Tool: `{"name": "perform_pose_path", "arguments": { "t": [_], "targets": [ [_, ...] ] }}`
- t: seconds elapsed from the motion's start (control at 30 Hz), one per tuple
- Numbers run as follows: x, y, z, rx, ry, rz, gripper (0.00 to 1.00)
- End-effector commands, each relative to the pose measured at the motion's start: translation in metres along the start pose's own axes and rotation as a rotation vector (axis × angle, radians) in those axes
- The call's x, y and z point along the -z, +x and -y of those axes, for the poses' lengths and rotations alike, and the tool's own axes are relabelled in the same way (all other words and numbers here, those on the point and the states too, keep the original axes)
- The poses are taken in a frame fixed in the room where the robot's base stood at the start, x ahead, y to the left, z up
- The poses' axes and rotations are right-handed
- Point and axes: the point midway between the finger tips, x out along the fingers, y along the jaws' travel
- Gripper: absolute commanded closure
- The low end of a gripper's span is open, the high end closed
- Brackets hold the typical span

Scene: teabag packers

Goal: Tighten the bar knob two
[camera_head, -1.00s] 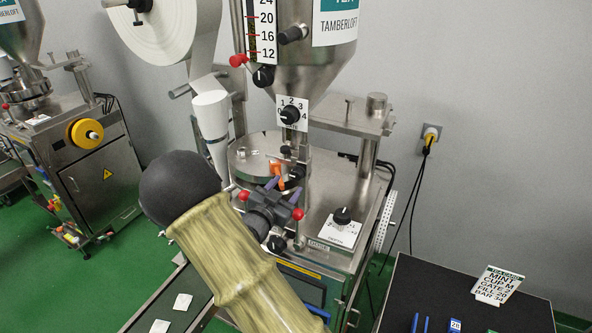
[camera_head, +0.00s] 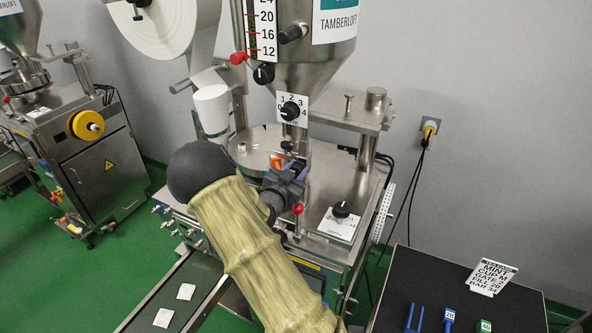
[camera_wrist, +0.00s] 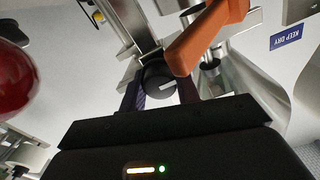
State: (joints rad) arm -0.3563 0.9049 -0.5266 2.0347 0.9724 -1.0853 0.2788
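My gripper (camera_head: 298,170) is at the front of the packing machine, below the hopper and close to the orange part (camera_head: 276,161). In the wrist view my gripper (camera_wrist: 172,93) has its two dark fingers apart, with a round black knob with a white pointer mark (camera_wrist: 159,80) between or just beyond them. I cannot tell whether either finger touches it. The orange lever (camera_wrist: 205,38) crosses close above the knob. A red ball knob (camera_head: 298,208) shows just below my gripper; a large red ball (camera_wrist: 14,78) is at the wrist view's left edge. No label identifies knob two.
Black dials sit on the hopper (camera_head: 264,73), the gate plate (camera_head: 290,111) and the machine's top (camera_head: 342,208). A dark table (camera_head: 420,280) at the lower right holds a settings card (camera_head: 491,277) and small tools.

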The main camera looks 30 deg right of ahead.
Motion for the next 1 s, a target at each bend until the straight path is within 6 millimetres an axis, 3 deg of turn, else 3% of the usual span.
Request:
{"name": "perform_pose_path", "arguments": {
  "t": [0.47, 1.0],
  "targets": [
    [-0.0027, 0.0002, -0.001, 0.0, 0.053, -0.001, 0.91],
    [-0.0068, 0.0004, -0.003, 0.001, 0.354, -0.003, 0.91]
  ]
}}
